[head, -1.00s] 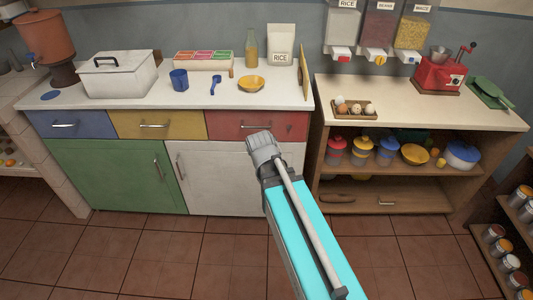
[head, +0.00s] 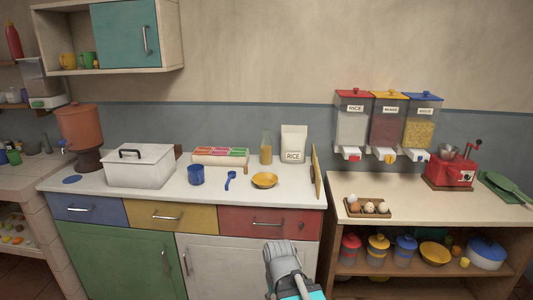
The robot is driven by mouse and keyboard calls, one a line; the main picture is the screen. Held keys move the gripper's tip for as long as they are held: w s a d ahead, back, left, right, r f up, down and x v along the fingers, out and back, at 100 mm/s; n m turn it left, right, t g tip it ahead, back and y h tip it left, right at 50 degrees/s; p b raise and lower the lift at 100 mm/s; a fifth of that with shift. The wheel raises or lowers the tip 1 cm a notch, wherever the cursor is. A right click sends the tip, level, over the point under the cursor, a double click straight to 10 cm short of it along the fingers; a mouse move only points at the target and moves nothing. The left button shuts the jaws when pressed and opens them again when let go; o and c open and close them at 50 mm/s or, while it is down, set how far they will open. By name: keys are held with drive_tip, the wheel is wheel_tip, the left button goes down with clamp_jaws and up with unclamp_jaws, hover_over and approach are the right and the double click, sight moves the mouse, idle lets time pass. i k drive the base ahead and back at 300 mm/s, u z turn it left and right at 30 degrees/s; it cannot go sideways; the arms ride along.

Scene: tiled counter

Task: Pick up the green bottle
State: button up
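An olive-green bottle (head: 266,148) with a narrow neck stands upright at the back of the white counter (head: 150,194). It is between a tray of coloured packets (head: 220,157) and a white bag marked RICE (head: 293,144). A yellow-orange bowl (head: 264,180) sits in front of it. The grey end of one of my arm links shows at the bottom middle, in front of the cabinets and well short of the bottle. No gripper fingers can be made out.
A white lidded box (head: 139,170), blue mug (head: 196,175) and blue ladle (head: 230,181) are on the same counter. A board (head: 317,172) stands upright at its right edge. Food dispensers (head: 387,125) hang above the right counter (head: 410,190). A wall cabinet (head: 125,35) is upper left.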

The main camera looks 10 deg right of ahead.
sight(265, 143)
drive_tip(key=k, duration=0.65)
drive_tip(key=u, duration=0.55)
drive_tip(key=i, duration=1.75)
drive_tip(key=z, duration=0.65)
